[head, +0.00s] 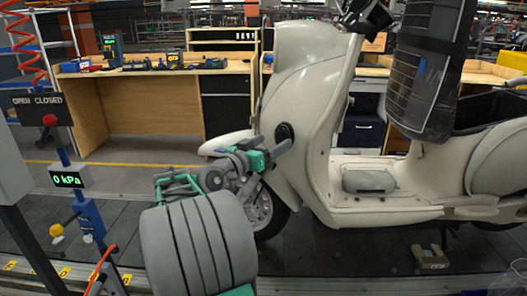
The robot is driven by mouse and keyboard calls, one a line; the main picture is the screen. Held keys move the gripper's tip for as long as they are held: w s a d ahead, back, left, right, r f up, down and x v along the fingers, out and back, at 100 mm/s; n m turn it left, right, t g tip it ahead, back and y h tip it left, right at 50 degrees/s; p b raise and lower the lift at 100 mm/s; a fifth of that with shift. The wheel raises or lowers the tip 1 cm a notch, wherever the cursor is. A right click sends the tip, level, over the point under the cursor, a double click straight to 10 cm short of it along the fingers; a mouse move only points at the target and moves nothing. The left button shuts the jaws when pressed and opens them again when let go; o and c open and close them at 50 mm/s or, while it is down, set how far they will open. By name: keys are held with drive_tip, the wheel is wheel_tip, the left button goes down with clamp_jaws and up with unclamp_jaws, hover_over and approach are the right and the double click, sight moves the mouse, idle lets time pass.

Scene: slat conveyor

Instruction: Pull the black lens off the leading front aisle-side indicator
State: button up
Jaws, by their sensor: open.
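The cream scooter (315,100) stands side-on, its front wheel toward the left. The black lens (285,131) is a dark round piece on the side of its front body, above the front wheel. My gripper (275,145), grey with green parts, is open with its fingers pointing right. One fingertip appears just below the lens and the other to its left. I cannot tell whether either finger touches the lens. My arm comes up from the bottom of the view and covers part of the front wheel and fender.
A pressure stand with a "0 kPa" display (68,180) and an open/closed sign (38,101) stands at left. Wooden workbenches (145,75) line the back. A small yellowish bracket (430,258) lies on the dark floor.

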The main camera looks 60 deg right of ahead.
sight(280, 137)
drive_tip(key=d, duration=0.5)
drive_tip(key=shift+s, duration=0.35)
drive_tip(key=shift+a, duration=0.1)
drive_tip(key=c, duration=1.4)
drive_tip(key=o, duration=0.8)
drive_tip(key=shift+c, duration=0.2)
drive_tip(key=c, duration=0.7)
drive_tip(key=shift+f, duration=0.1)
drive_tip(key=shift+w+a, duration=0.1)
drive_tip(key=shift+a, duration=0.2)
